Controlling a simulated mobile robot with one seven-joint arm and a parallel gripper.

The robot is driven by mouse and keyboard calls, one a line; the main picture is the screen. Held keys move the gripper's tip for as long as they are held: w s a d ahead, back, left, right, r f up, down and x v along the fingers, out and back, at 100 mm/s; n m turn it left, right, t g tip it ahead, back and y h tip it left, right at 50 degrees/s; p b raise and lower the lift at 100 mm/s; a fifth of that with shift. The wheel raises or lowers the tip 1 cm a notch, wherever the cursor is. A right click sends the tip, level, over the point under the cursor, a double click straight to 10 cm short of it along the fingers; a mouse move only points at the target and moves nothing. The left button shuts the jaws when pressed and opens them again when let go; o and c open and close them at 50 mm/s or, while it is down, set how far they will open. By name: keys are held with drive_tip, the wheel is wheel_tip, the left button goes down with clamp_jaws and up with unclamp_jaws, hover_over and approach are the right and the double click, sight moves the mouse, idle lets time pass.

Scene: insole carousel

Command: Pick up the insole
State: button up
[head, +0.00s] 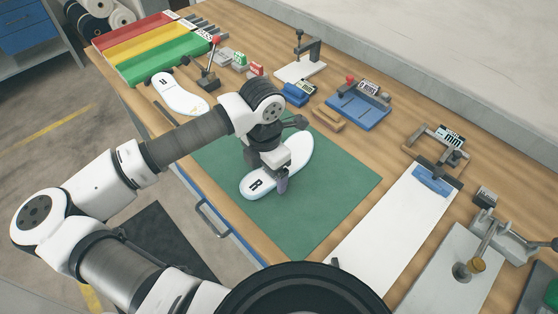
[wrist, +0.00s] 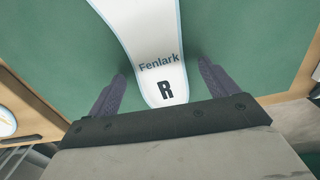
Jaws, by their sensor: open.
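The white insole (head: 298,154) with a pale blue edge lies flat on the green mat (head: 334,202), its heel marked with a black R. In the wrist view the insole (wrist: 147,38) reads "Fenlark" above the R. My gripper (head: 281,178) is over the heel end in the head view and hides part of the insole's middle. In the wrist view my gripper (wrist: 160,85) is open, with one dark finger on each side of the heel. Gaps show between both fingers and the insole. I cannot tell how high the fingertips are above the mat.
A second white insole (head: 180,94) marked R lies at the bench's left, near red, yellow and green trays (head: 150,48). Behind the mat stand a blue fixture (head: 358,110) and several small tools. A white strip with a blue clamp (head: 433,181) is at right. The mat's front is clear.

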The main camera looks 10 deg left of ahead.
drive_tip(key=shift+f, duration=0.15)
drive_tip(key=c, duration=1.1)
